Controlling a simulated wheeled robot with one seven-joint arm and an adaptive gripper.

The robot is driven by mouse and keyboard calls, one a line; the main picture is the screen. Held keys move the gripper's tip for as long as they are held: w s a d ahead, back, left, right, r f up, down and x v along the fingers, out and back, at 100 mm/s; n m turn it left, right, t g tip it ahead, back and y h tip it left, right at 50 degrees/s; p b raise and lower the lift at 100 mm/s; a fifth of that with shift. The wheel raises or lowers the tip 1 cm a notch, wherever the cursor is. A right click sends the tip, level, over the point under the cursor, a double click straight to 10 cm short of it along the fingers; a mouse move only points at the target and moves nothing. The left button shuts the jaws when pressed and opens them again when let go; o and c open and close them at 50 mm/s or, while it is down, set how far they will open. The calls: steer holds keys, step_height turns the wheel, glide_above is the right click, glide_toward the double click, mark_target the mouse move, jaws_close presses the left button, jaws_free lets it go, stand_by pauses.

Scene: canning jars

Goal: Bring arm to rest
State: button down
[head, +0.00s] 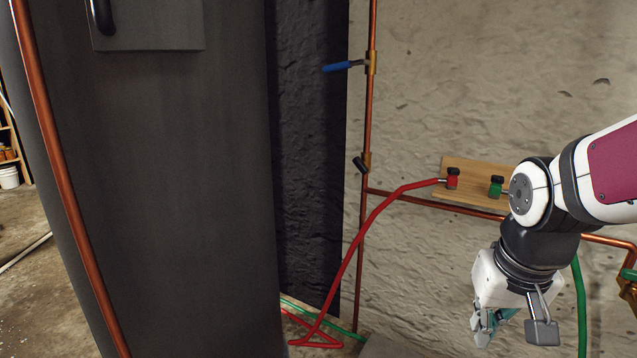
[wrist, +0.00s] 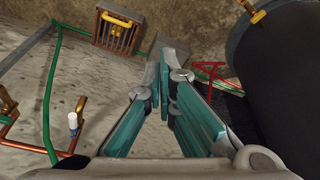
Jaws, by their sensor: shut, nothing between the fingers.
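My arm comes in from the right edge in the head view and bends downward. My gripper (head: 487,330) hangs low in front of the stone wall, above the floor. In the wrist view my gripper (wrist: 163,85) shows its teal fingers closed together at the tips, with nothing between them. It touches nothing that I can see.
A large dark tank (head: 170,200) fills the left. Copper pipes (head: 365,200) run along the wall, with a blue-handled valve (head: 345,66). A wooden board (head: 475,172) holds red and green fittings near my arm. A red hose (head: 360,235) and green hose (wrist: 47,95) trail down.

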steer(key=s+a+r+n+g, duration=0.1)
steer(key=s+a+r, duration=0.1)
steer(key=s, duration=0.9)
steer(key=s+a+r+g, duration=0.1)
steer(key=s+a+g, duration=0.15)
steer(key=s, duration=0.85)
step_height(320, 180, up, 37)
steer(key=t+p, duration=0.4)
steer(key=p, duration=3)
steer(key=shift+w+f+n+t+y, duration=0.2)
steer(key=shift+w+n+t+y, duration=0.05)
steer(key=shift+n+t+y, duration=0.1)
